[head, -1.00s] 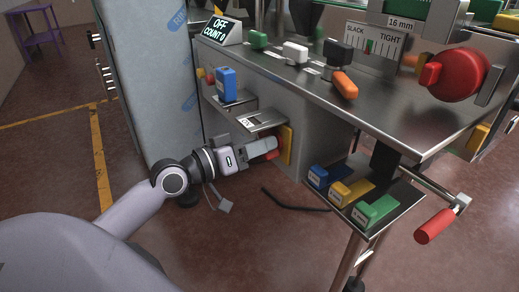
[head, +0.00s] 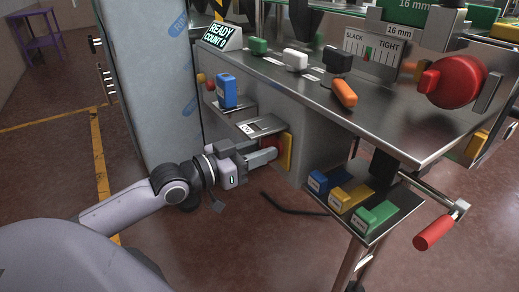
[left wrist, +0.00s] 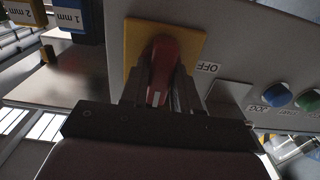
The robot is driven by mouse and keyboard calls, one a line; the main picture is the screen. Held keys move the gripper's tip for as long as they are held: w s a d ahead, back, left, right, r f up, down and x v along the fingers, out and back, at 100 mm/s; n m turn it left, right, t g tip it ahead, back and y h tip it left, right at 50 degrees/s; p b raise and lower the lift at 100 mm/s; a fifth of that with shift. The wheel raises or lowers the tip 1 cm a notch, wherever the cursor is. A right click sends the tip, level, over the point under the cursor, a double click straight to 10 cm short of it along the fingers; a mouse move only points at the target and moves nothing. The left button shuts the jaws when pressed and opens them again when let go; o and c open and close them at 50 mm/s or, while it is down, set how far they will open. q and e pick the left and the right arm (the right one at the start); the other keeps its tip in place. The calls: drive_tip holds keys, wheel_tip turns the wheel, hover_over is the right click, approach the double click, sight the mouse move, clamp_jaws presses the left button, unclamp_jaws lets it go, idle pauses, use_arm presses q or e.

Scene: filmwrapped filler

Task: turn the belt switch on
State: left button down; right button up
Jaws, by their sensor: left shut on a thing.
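The belt switch is a red rotary handle (left wrist: 163,62) on a yellow plate (left wrist: 196,45), fixed to the grey side panel of the machine. An OFF label (left wrist: 208,68) sits beside the plate in the left wrist view. My left gripper (left wrist: 160,88) is shut on the red handle, with one finger on each side of it. In the head view the yellow plate (head: 286,154) shows just past my left gripper (head: 268,156), and the fingers hide most of the handle. The small display (head: 218,36) reads READY, COUNT 0. My right gripper is out of view.
A small metal shelf (head: 262,125) juts out just above my left gripper. A blue block (head: 227,90) stands on another ledge. Blue and green buttons (left wrist: 308,100) are near the switch. A lower tray (head: 391,213) holds coloured blocks. A red-handled crank (head: 435,232) sticks out at right.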

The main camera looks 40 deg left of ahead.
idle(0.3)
use_arm(q)
drive_tip(key=c, duration=0.9)
unclamp_jaws()
drive_tip(key=shift+p+v, duration=0.65)
drive_tip(key=shift+v, duration=2.9)
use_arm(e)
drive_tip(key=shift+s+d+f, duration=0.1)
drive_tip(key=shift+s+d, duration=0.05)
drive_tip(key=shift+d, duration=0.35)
